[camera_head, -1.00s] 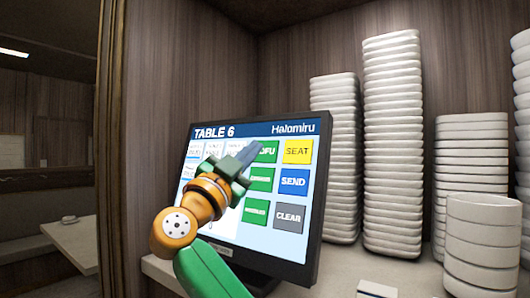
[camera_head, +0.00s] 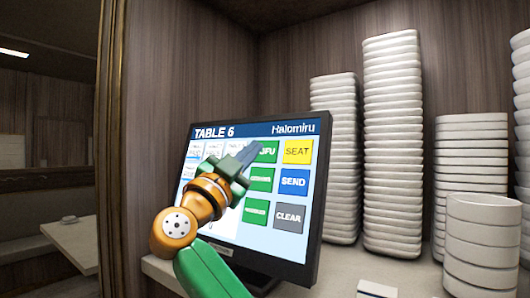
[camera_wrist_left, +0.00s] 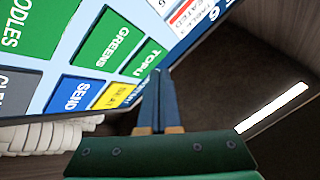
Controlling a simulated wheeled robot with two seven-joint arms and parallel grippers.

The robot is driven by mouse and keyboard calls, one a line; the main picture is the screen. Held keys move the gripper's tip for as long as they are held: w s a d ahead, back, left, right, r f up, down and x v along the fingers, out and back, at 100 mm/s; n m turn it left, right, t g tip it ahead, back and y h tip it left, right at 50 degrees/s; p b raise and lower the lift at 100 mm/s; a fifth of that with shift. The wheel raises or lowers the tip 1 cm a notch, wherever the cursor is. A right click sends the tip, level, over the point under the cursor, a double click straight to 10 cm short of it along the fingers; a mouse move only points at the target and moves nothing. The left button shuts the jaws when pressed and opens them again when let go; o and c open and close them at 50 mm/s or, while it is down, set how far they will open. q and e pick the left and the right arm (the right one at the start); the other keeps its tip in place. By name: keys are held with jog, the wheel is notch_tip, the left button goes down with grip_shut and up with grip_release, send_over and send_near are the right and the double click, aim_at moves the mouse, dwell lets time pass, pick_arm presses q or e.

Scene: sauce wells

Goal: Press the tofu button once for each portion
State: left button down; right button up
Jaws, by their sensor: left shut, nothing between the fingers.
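The touch screen (camera_head: 228,243) reads "TABLE 6" and "Halomiru" along its top. The green tofu button (camera_head: 267,152) is at the upper middle of the screen, its left part hidden behind my left gripper (camera_head: 252,152). The left gripper is shut and empty, its fingertips at the tofu button's left side in the head view. In the left wrist view the tofu button (camera_wrist_left: 143,58) lies just beyond the closed fingertips (camera_wrist_left: 158,72). I cannot tell whether they touch the screen. My right gripper is not in view.
Other buttons are the yellow SEAT (camera_head: 298,151), blue SEND (camera_head: 293,181), grey CLEAR (camera_head: 289,218) and two more green ones, including greens (camera_wrist_left: 110,40). Tall stacks of white dishes (camera_head: 392,140) stand right of the screen. A small white block (camera_head: 377,289) lies on the shelf in front.

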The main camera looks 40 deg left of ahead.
pick_arm(q)
jog(key=shift+w, duration=0.1)
jog(key=shift+w+f, duration=0.1)
jog(key=shift+w, duration=0.2)
jog(key=shift+w+a+f, duration=0.1)
jog(key=shift+w+f, duration=0.05)
jog(key=shift+w, duration=0.25)
dwell(0.9)
jog(key=shift+s+b, duration=0.1)
jog(key=shift+b, duration=0.2)
jog(key=shift+s+r, duration=0.25)
jog(key=shift+s, duration=0.4)
jog(key=shift+s+b, duration=0.1)
jog(key=shift+b, duration=0.2)
jog(key=s, duration=0.1)
jog(key=s+r, duration=0.1)
jog(key=s, duration=0.1)
jog(key=s+b, duration=0.1)
jog(key=shift+s+d+r, duration=0.25)
jog(key=shift+s+d, duration=0.05)
jog(key=shift+d, duration=0.05)
